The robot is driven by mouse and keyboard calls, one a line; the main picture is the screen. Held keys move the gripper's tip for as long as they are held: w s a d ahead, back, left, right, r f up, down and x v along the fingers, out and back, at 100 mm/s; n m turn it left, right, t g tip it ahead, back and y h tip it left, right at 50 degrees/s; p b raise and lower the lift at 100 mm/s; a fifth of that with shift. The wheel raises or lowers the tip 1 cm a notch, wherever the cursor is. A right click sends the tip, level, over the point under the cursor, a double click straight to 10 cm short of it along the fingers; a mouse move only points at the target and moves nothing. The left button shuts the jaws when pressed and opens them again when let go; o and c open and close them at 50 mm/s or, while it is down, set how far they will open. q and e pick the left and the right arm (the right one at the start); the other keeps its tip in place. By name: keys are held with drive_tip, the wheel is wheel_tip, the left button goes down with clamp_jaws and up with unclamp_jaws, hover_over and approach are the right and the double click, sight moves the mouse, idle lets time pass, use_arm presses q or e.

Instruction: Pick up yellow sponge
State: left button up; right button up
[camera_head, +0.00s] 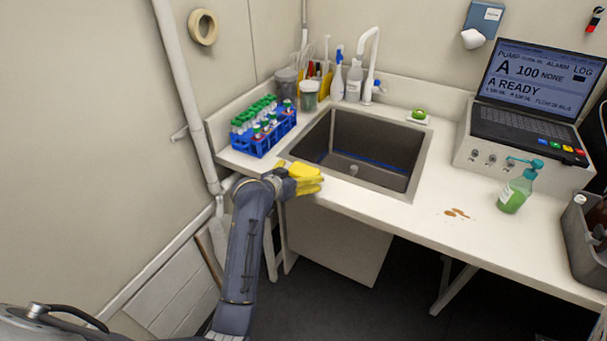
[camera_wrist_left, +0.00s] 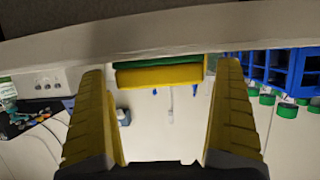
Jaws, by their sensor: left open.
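The yellow sponge (camera_wrist_left: 160,75), with a green layer on one face, lies at the counter edge in the left wrist view. It appears between the two yellow fingers, a little beyond them. In the head view the sponge (camera_head: 304,169) is a yellow patch at the front left corner of the sink, partly hidden by my gripper. My left gripper (camera_head: 300,181) is open at the front counter edge, its fingers on either side of the sponge and not closed on it. The exact gap to the sponge is hard to tell. My right gripper is not in view.
A blue tube rack (camera_head: 263,141) with green-capped tubes stands left of the sink (camera_head: 350,184). A green soap bottle (camera_head: 515,192), a brown spill (camera_head: 456,213) and a pump console (camera_head: 530,155) are to the right. The front counter between the sink and the spill is clear.

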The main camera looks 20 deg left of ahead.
use_arm(q)
drive_tip(key=shift+w, duration=0.2)
drive_tip(key=c, duration=0.7)
